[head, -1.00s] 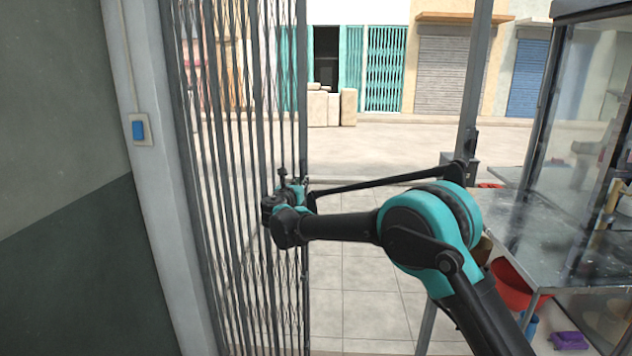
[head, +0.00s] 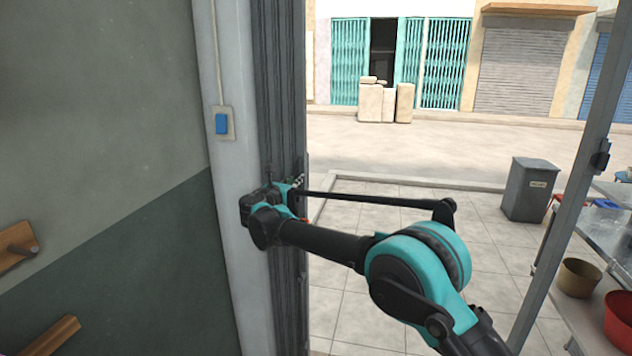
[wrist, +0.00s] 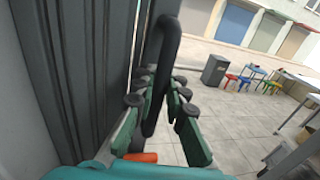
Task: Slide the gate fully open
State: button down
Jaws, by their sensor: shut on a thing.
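The grey folding gate (head: 284,90) is bunched into a narrow stack against the pale post at the left of the doorway in the head view. Its bars also fill the left of the wrist view (wrist: 75,70). A dark loop handle (wrist: 168,45) stands out from the gate's edge. My gripper (head: 297,183) is at the gate's free edge, about mid-height. In the wrist view its green fingers (wrist: 160,92) are on either side of the handle and shut on it. The exact contact at the fingertips is partly hidden.
The doorway right of the gate is open onto tiled floor (head: 350,270) and the street. A grey bin (head: 530,190) stands outside. A metal post (head: 585,160) and a table with bowls (head: 578,278) are at the right. A blue switch (head: 222,123) is on the left post.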

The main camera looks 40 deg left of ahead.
jog(key=shift+s+a+r, duration=0.1)
jog(key=shift+s+a, duration=0.5)
jog(key=shift+a, duration=0.25)
jog(key=shift+s+a, duration=0.55)
jog(key=shift+a, duration=0.3)
jog(key=c, duration=1.5)
grip_release()
jog(key=shift+a, duration=0.1)
jog(key=shift+c, duration=0.2)
jog(key=v, duration=1.2)
